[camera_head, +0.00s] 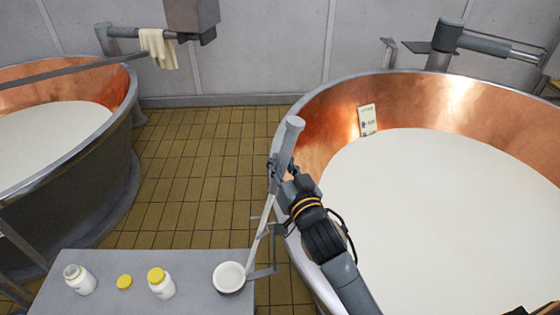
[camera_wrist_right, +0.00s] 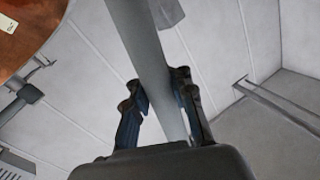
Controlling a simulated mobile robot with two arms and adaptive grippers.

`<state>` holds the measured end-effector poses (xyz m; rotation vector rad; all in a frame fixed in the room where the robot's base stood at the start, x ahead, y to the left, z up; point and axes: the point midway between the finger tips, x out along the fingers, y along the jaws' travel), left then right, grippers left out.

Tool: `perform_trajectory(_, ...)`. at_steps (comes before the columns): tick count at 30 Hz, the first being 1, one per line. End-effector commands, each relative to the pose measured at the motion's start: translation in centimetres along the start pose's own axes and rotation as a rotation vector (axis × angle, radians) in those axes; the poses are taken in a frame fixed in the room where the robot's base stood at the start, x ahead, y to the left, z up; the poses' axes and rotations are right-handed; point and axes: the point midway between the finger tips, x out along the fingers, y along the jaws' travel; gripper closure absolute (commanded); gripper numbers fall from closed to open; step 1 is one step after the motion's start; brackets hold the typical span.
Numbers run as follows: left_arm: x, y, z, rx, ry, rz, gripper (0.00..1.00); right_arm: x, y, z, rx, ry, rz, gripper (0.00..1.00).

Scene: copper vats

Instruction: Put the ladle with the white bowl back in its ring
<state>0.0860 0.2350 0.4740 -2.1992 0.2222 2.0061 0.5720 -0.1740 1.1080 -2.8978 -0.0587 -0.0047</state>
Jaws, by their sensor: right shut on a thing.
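The ladle with the white bowl (camera_head: 229,277) shows in the head view. Its long pale handle slants up and right from the bowl to a thick grey end. My right gripper (camera_head: 284,173) is shut on the upper handle, beside the rim of the right vat. In the right wrist view the grey handle (camera_wrist_right: 140,50) passes between the fingers (camera_wrist_right: 160,100). The bowl appears over the right end of the grey table; I cannot tell whether it touches. A thin grey bracket (camera_head: 274,258) is beside the lower handle; I cannot make out a clear ring. My left gripper is not in view.
The copper vat (camera_head: 318,105) at right holds white liquid, with a label (camera_head: 367,120) inside. Another vat (camera_head: 120,150) stands left. The table (camera_head: 110,262) carries an open white jar (camera_head: 80,280), a loose yellow lid (camera_head: 124,282) and a yellow-capped jar (camera_head: 161,284). Tiled floor between is clear.

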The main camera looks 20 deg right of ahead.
Motion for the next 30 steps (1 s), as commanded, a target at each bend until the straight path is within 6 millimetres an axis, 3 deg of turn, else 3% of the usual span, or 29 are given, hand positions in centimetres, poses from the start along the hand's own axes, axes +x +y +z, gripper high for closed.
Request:
perform_trajectory(10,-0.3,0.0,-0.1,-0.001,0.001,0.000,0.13,0.1,0.0,-0.1,0.001,0.002,-0.001,1.00)
perform_trajectory(11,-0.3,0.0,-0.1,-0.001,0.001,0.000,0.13,0.1,0.0,-0.1,0.001,0.002,-0.001,0.77)
perform_trajectory(15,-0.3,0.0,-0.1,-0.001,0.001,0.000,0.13,0.1,0.0,-0.1,0.001,0.002,-0.001,0.49)
perform_trajectory(25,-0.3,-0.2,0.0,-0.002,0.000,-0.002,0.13,-0.1,0.0,0.1,0.000,-0.002,0.000,0.49)
perform_trajectory(30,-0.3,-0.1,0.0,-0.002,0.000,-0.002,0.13,-1.9,0.0,0.1,0.002,-0.003,0.000,0.49)
